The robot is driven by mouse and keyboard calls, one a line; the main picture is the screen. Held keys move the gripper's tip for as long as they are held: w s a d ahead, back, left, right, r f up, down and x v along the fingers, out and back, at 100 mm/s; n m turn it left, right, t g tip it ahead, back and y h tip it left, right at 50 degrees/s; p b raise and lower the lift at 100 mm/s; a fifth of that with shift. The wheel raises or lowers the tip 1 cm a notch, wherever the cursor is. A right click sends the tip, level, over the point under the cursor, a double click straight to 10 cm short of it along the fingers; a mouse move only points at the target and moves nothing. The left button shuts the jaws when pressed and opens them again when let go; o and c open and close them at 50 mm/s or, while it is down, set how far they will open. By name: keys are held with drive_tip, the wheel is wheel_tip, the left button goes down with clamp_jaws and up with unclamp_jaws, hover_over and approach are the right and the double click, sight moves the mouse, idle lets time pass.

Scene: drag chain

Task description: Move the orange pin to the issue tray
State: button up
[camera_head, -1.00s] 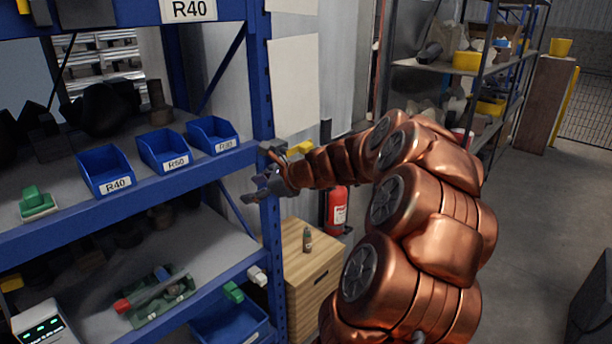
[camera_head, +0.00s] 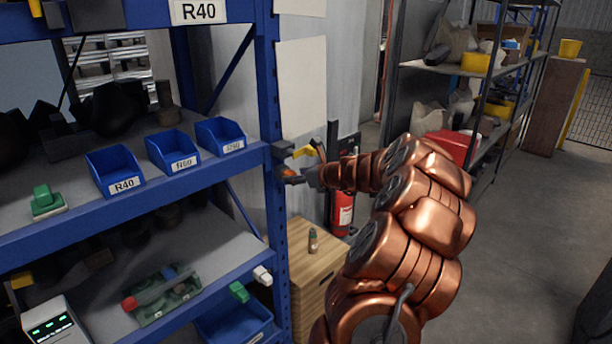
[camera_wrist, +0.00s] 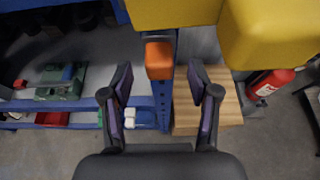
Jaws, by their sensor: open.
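The orange pin (camera_wrist: 159,60) shows in the wrist view as a blocky orange end just beyond and between my fingertips, beside the blue shelf post. A bit of the orange pin (camera_head: 289,174) also shows in the head view at that post. My gripper (camera_wrist: 158,88) is open, with clear gaps on both sides and no finger touching the pin. In the head view my gripper (camera_head: 290,178) is small and partly blends with the post. I cannot tell which container is the issue tray; a green tray (camera_head: 176,312) with red and blue parts lies on the lower shelf.
Yellow parts (camera_wrist: 270,35) fill the wrist view's top, close to my gripper. Blue bins labelled R40 (camera_head: 115,172), R50 (camera_head: 172,152) and another stand on the upper shelf. A wooden cabinet (camera_head: 312,275) with a small bottle stands right of the post, near a red extinguisher (camera_head: 342,212).

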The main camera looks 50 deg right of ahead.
drive_tip(key=shift+w+f, duration=0.3)
drive_tip(key=shift+w, duration=0.35)
drive_tip(key=shift+c, duration=0.2)
clamp_jaws()
idle(0.3)
